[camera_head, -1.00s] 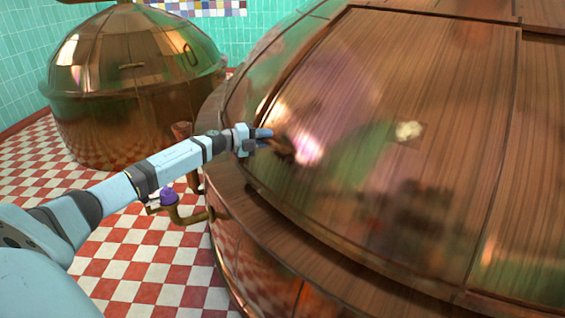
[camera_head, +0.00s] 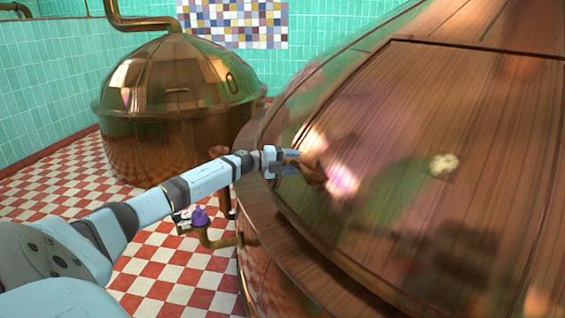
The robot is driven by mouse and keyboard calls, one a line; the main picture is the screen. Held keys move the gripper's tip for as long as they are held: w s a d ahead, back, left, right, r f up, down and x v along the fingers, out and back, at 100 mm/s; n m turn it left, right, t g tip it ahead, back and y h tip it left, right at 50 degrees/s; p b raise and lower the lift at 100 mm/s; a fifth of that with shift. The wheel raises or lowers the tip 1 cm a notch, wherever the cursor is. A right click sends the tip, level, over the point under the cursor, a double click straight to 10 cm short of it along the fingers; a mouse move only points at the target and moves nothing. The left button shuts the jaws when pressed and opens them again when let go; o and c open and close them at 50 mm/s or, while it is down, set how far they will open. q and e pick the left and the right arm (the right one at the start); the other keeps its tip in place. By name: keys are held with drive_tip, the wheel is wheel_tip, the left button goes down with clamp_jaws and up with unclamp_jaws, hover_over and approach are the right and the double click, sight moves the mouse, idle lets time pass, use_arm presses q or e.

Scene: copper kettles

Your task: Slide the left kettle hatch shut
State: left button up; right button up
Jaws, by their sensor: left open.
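The near copper kettle fills the right side of the head view. Its hatch (camera_head: 400,130) is a large brownish copper panel with a dark outline, lying on the sloping dome. A small pale square patch (camera_head: 445,165) shows on the panel; what it is cannot be made out. My left gripper (camera_head: 290,161) is open and empty at the left edge of the panel, with its fingers pointing right toward the copper. I cannot tell whether it touches. A dark reflection lies just right of the fingers. My right gripper is not in view.
A second copper kettle (camera_head: 175,105) with a domed top and pipe stands at the back left. A brown pipe with a purple knob (camera_head: 199,215) is below my left forearm. The near kettle's rim (camera_head: 330,270) juts out below the panel. Checkered floor lies open at left.

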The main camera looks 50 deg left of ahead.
use_arm(q)
drive_tip(key=v, duration=1.4)
drive_tip(key=shift+a, duration=0.1)
idle(0.3)
